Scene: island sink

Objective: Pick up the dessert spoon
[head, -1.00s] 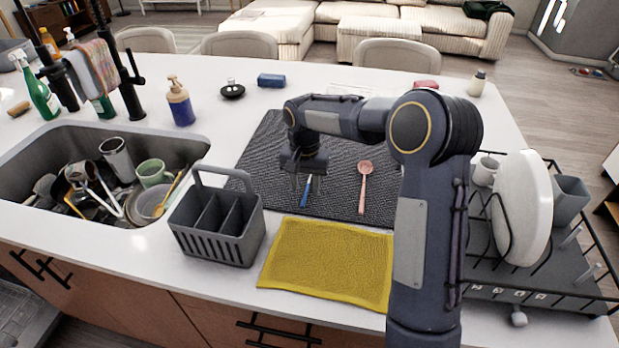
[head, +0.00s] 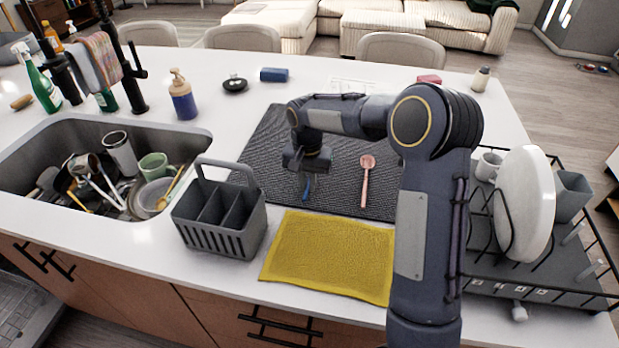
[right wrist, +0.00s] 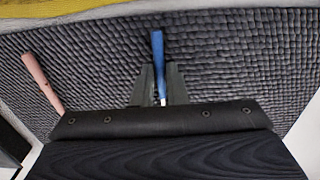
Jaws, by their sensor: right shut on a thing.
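My right gripper (head: 309,184) is over the dark woven mat (head: 275,190), fingers pointing down. It is shut on a blue-handled utensil (head: 306,194). In the right wrist view the blue handle (right wrist: 158,55) runs between the two fingers (right wrist: 159,87). The fingers and gripper body hide its other end, so I cannot tell whether it is a spoon. Whether it is clear of the mat is hard to tell. A pink spoon (head: 366,178) lies on the mat to the right, apart from the gripper; its handle (right wrist: 42,80) shows in the right wrist view. My left gripper is out of view.
A grey cutlery caddy (head: 222,240) stands left of the mat, and a yellow cloth (head: 325,255) lies in front. The sink (head: 40,140) at left holds dishes. A dish rack (head: 570,275) with a white plate (head: 524,205) is at right.

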